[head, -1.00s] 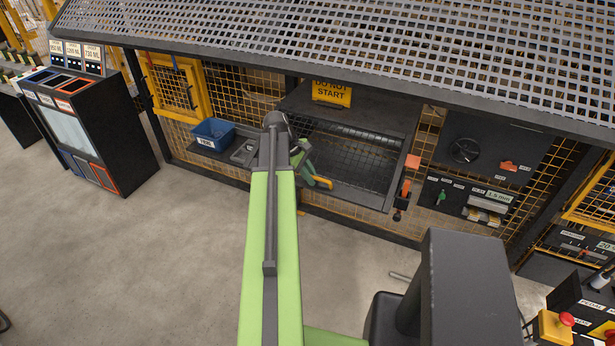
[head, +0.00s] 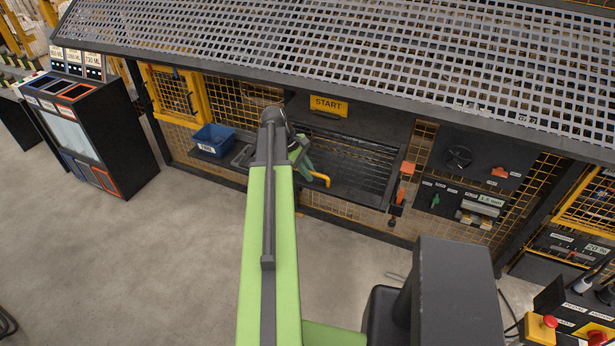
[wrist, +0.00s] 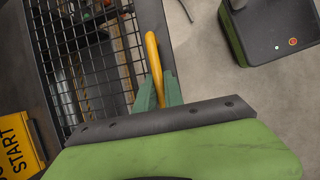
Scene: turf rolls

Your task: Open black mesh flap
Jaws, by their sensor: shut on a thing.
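The black mesh flap (head: 352,160) lies across the opening in the middle of the caged machine. Its grid fills the upper left of the wrist view (wrist: 85,50). A curved yellow handle (head: 321,178) is at the flap's edge and also shows in the wrist view (wrist: 153,62). My gripper (head: 305,165) is at the handle's left end in the head view. In the wrist view its green fingers (wrist: 157,94) are shut on the handle. My arm hides the flap's left end in the head view.
A blue bin (head: 213,138) stands on the ledge left of my gripper. A yellow sign (head: 328,105) hangs above the flap. A perforated roof (head: 350,40) overhangs. A red-topped lever (head: 404,170) is just right of the opening. The floor (head: 150,260) at left is clear.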

